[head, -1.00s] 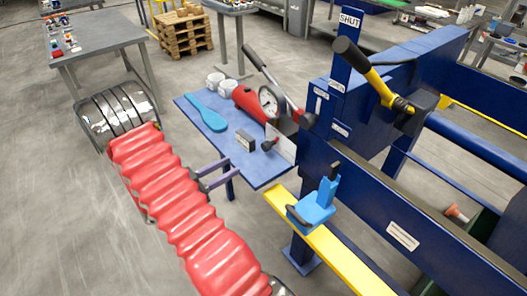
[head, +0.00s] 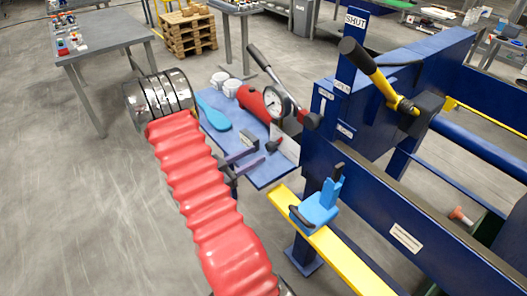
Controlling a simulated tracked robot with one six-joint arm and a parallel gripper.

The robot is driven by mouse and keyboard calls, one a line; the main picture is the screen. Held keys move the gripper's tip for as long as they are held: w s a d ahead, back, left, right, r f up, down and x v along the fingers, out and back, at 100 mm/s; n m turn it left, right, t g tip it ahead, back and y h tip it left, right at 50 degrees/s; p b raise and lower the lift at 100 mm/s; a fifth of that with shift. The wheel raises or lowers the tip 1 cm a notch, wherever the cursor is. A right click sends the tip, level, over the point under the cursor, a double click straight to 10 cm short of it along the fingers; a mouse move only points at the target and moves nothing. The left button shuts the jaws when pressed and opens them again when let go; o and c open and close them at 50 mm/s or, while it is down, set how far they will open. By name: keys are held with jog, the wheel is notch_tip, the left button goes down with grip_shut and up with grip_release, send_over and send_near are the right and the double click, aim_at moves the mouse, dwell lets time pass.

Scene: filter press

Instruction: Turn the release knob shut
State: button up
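The release knob appears to be the small dark knob (head: 273,146) at the near end of the red hand pump (head: 252,103), low over the blue side table. My gripper (head: 259,155) is at the table's near-left side. Its two slim grey-purple fingers point right towards this knob, with a gap between them. The gripper is open and empty, and its tips look a little short of the knob. Whether they are level with it in height, I cannot tell. My red-sleeved arm hides part of the gripper's base.
The blue table (head: 277,175) also holds a blue spoon-shaped tool (head: 213,116), white cups (head: 226,84) and a small grey block (head: 248,141). A pump lever (head: 272,72) slants above. The blue press frame (head: 385,195) and a yellow rail (head: 330,247) stand right. Open floor lies left.

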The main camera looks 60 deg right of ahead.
aim_at(267, 148)
jog(key=shift+x, duration=2.5)
jog(key=shift+c, duration=0.6)
jog(key=c, duration=0.7)
jog(key=shift+o, duration=0.3)
jog(key=shift+w, duration=0.1)
jog(key=shift+n, duration=0.4)
jog(key=shift+d+n, duration=0.1)
jog(key=shift+n, duration=2.5)
